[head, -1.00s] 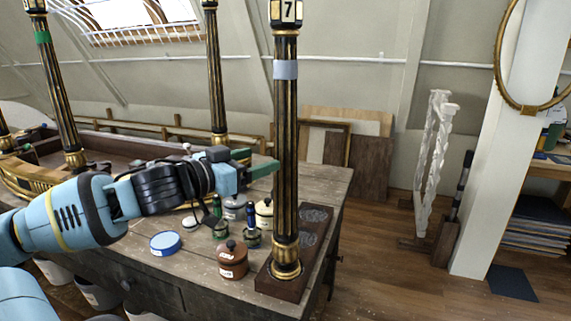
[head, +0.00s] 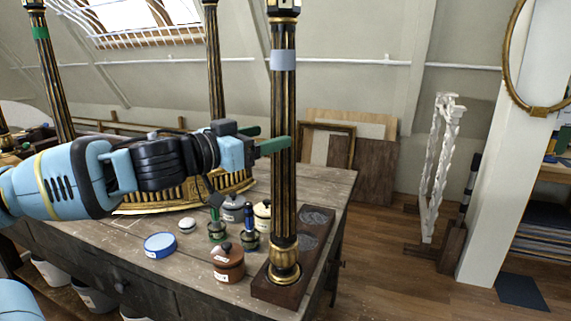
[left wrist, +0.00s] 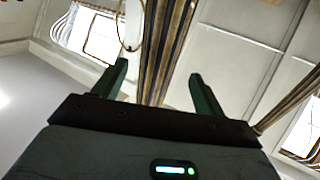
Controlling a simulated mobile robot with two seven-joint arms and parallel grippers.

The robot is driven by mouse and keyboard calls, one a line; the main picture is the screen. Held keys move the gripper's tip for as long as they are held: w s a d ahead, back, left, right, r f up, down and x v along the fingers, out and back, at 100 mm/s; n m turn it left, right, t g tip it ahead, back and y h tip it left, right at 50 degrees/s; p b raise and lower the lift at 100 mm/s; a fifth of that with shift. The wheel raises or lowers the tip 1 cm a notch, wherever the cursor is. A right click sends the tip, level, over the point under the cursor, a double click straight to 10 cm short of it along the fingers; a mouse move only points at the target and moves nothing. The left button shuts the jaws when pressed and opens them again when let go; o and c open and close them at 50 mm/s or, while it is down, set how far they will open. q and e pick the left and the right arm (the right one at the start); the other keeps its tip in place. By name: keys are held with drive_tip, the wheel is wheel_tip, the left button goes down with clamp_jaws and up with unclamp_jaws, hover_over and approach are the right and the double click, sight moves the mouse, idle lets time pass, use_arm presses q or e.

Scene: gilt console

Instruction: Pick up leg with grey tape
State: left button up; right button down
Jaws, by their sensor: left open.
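The leg with grey tape (head: 283,190) is a tall black and gold fluted column. It stands upright in a dark wooden block (head: 283,289) on the bench, with the grey tape (head: 282,60) high on its shaft. My left gripper (head: 275,138) is open at mid-shaft, below the tape. Its near green finger crosses in front of the leg in the head view. In the left wrist view the leg (left wrist: 165,45) shows between the two spread fingers (left wrist: 158,72). I cannot tell whether either finger touches it. My right gripper is not in view.
A brown pot (head: 228,265), a blue tin (head: 160,245), brushes and jars stand on the bench (head: 125,240) beneath my left arm. Another leg with green tape (head: 50,80) stands at the left.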

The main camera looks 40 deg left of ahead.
sight(273, 76)
use_arm(q)
drive_tip(key=shift+w+d+f+b, duration=0.1)
drive_tip(key=shift+w+b, duration=0.2)
drive_tip(key=shift+w, duration=0.15)
drive_tip(key=b+x, duration=0.1)
drive_tip(key=x, duration=0.2)
drive_tip(key=shift+w+d, duration=0.15)
drive_tip(key=shift+w, duration=0.2)
drive_tip(key=shift+w+d+r, duration=0.1)
drive_tip(key=shift+w+r, duration=0.15)
drive_tip(key=shift+r, duration=0.05)
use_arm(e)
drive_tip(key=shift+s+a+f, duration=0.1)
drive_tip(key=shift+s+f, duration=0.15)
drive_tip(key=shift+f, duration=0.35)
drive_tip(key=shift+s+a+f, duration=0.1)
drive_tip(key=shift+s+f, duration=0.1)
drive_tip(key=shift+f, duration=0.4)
use_arm(q)
drive_tip(key=c, duration=1.1)
drive_tip(key=shift+r, duration=0.25)
drive_tip(key=shift+c, duration=0.3)
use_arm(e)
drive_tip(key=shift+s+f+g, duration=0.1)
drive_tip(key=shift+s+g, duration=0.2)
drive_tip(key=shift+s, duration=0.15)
